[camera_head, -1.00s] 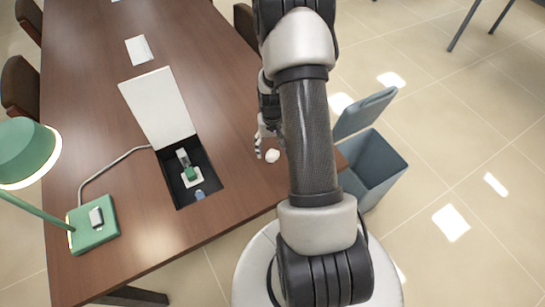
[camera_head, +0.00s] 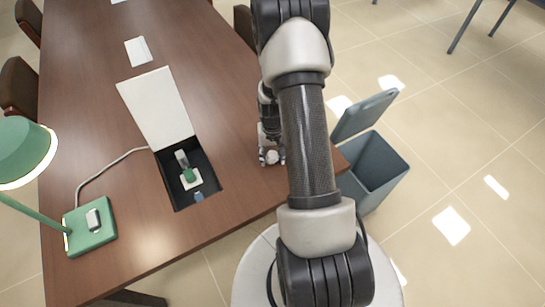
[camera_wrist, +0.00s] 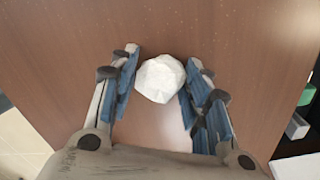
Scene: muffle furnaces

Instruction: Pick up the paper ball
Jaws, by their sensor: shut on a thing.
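The paper ball (camera_head: 272,157) is a small crumpled white ball on the brown table (camera_head: 110,180), near its right edge. In the wrist view the paper ball (camera_wrist: 160,78) sits between the blue-padded fingers of my gripper (camera_wrist: 159,85). My gripper (camera_head: 271,160) is low at the table top and shut on the ball. In the head view my arm hides part of the table edge beside it. I cannot tell whether the ball is clear of the table.
An open box with a white lid (camera_head: 156,108) is set in the table left of my gripper. A green lamp (camera_head: 90,225) stands farther left. A grey-blue bin (camera_head: 378,165) with its lid raised stands on the floor to the right.

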